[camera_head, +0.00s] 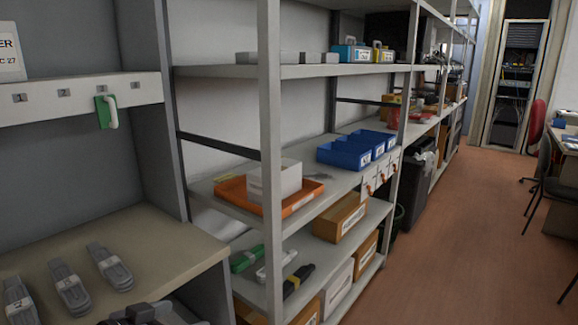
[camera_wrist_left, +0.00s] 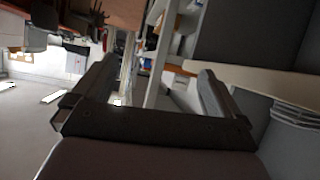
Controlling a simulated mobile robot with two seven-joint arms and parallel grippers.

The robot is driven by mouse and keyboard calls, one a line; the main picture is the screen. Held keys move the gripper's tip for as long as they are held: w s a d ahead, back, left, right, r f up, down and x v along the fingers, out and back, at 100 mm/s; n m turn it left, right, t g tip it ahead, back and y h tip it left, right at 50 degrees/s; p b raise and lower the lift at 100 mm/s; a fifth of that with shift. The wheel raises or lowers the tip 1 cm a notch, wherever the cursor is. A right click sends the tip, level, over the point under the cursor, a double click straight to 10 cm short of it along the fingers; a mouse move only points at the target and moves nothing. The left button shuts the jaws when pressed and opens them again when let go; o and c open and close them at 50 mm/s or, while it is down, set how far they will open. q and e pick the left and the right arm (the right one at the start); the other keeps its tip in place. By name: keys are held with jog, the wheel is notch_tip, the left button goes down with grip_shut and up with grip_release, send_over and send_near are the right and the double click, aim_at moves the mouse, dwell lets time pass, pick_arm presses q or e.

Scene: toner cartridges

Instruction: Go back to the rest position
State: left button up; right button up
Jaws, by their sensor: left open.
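My left gripper (camera_wrist_left: 157,68) shows in the left wrist view. Its two dark fingers stand wide apart with nothing between them. A dark shape at the bottom edge may be part of my arm; I cannot tell. My right gripper is in neither view.
A green and white item (camera_head: 106,112) hangs from the hook rail (camera_head: 75,96). A metal rack (camera_head: 270,150) holds an orange tray (camera_head: 232,193), blue bins (camera_head: 350,153) and cardboard boxes (camera_head: 340,218). The brown floor (camera_head: 450,230) on the right is clear up to the chairs (camera_head: 548,170).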

pick_arm(q)
jog(key=s+f+n+y, duration=0.3)
jog(key=s+f+y, duration=0.1)
jog(key=s+f, duration=1.6)
jog(key=shift+s+d+y+p, duration=0.15)
jog(key=shift+s+y+p, duration=0.15)
jog(key=shift+s, duration=0.2)
